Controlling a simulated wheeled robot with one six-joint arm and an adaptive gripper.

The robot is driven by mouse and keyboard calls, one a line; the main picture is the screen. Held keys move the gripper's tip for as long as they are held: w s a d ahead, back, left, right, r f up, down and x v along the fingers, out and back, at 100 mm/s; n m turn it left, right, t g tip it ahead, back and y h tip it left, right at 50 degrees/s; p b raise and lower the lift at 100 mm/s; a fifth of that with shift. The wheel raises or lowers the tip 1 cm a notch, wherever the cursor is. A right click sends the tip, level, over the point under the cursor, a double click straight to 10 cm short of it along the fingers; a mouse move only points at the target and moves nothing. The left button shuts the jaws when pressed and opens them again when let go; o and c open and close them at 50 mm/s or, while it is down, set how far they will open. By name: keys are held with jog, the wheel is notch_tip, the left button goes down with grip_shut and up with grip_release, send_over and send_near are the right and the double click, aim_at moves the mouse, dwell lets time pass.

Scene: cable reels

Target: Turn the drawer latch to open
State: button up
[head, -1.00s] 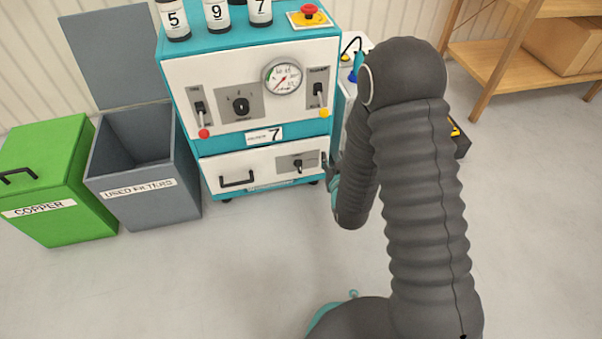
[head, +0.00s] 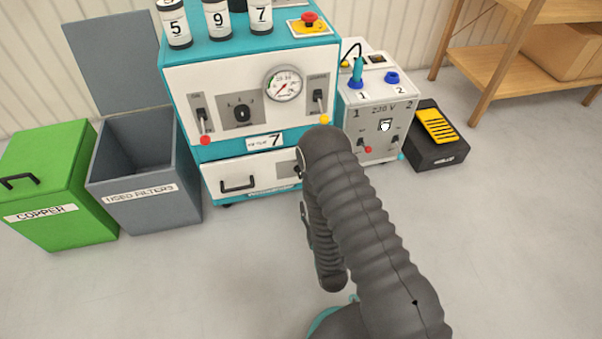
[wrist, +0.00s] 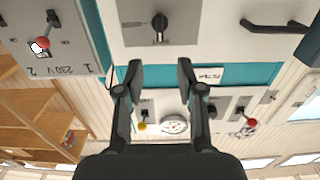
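The drawer latch (wrist: 160,24) is a small black knob on a grey plate on the white drawer front. It shows at the top middle of the wrist view, which is upside down. In the head view only the left part of the latch plate (head: 286,170) shows clearly; my arm covers the rest. The drawer (head: 230,175) looks shut, with a black handle (head: 238,184) at its left. My gripper (wrist: 161,80) is open and empty. Its two dark fingers are spread, and in the picture they lie below the latch, apart from it.
The teal machine (head: 240,85) has switches, a dial and a gauge (head: 284,83) above the drawer. A white 230 V unit (head: 378,125) and a black box (head: 437,140) stand at right. A used filters bin (head: 145,190) and green copper bin (head: 55,180) stand at left.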

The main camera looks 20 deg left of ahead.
jog(key=p+x, duration=0.2)
jog(key=x, duration=1)
jog(key=shift+w, duration=0.3)
grip_shut()
